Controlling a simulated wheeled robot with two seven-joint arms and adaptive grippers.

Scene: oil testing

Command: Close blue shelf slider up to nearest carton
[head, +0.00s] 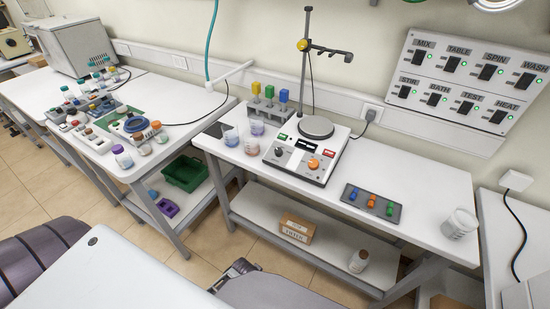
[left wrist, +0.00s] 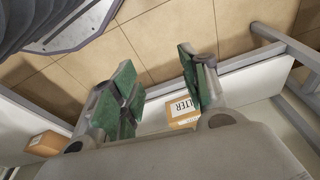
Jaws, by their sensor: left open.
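A small dark panel (head: 371,205) on the middle bench carries blue (head: 354,193), orange and green pieces. I cannot tell whether its blue piece is the named slider. A brown carton (head: 297,228) stands on the lower shelf. It also shows in the left wrist view, as a carton (left wrist: 181,110) with a partly readable label beyond my fingers. Another carton (left wrist: 46,143) shows at the left there. My left gripper (left wrist: 160,92) has its green-padded fingers apart and nothing between them; in the head view it shows partly at the bottom edge. My right gripper is not in view.
The lower shelf (head: 262,205) also bears a white bottle (head: 358,261). Bench legs and the shelf edge lie close to my gripper. A green crate (head: 184,173) sits under the left bench.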

